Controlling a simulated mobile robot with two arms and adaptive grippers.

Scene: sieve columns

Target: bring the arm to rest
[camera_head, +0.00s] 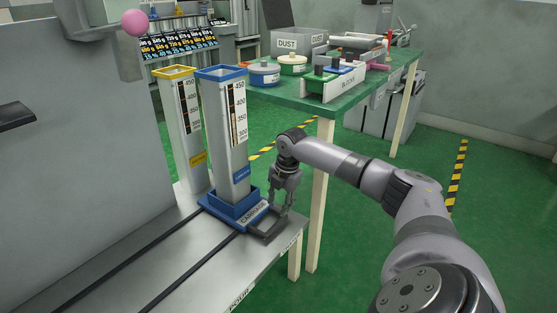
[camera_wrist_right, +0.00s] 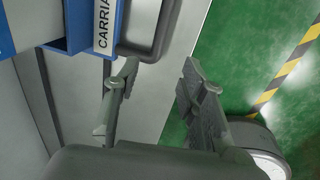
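My right arm (camera_head: 350,168) reaches in from the lower right, bent. Its gripper (camera_head: 281,200) points down beside the blue carriage (camera_head: 228,212), close to the carriage's dark handle (camera_head: 268,228). In the right wrist view the fingers (camera_wrist_right: 160,95) are spread with nothing between them, and the handle (camera_wrist_right: 152,45) lies just past the tips. I cannot tell from the head view whether a finger touches it. My left gripper is not in view.
A blue-topped column (camera_head: 225,130) stands upright in the carriage, with a yellow-topped column (camera_head: 184,130) behind it. The grey bench (camera_head: 185,255) has dark rails. A green table (camera_head: 290,98) with tins stands behind. Green floor is clear at right.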

